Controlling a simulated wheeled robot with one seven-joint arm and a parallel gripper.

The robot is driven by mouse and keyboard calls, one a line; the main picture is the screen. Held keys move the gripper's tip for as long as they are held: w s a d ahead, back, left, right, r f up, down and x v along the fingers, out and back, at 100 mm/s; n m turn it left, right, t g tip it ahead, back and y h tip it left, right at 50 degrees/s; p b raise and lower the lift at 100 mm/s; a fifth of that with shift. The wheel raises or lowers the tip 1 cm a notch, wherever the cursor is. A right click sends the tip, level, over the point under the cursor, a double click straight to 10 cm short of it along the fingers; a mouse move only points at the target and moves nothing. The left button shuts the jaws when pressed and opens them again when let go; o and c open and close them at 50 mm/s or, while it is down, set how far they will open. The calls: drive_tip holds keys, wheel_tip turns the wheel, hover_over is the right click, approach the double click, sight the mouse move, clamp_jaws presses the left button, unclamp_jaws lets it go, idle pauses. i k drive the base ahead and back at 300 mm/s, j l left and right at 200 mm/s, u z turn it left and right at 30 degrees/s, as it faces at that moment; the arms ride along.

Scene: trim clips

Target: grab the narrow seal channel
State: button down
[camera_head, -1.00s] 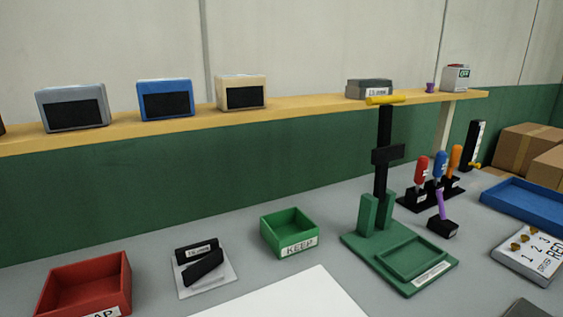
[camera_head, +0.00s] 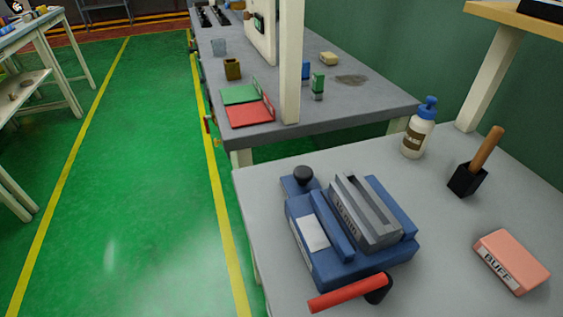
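A grey grooved piece (camera_head: 367,212) sits in a blue vise-like fixture (camera_head: 312,268) on the near bench. The fixture has a black knob (camera_head: 303,175) and a red handle (camera_head: 346,293). My gripper is not in view.
A white bottle with a blue cap (camera_head: 417,135), a wooden-handled tool in a black holder (camera_head: 468,178) and a pink BUFF block (camera_head: 511,261) stand on the near bench. Another bench (camera_head: 385,100) lies beyond. Green floor (camera_head: 130,170) is clear at left.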

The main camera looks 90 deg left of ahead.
sight(374, 228)
drive_tip(key=u, duration=1.45)
drive_tip(key=j, duration=0.15)
drive_tip(key=k, duration=0.05)
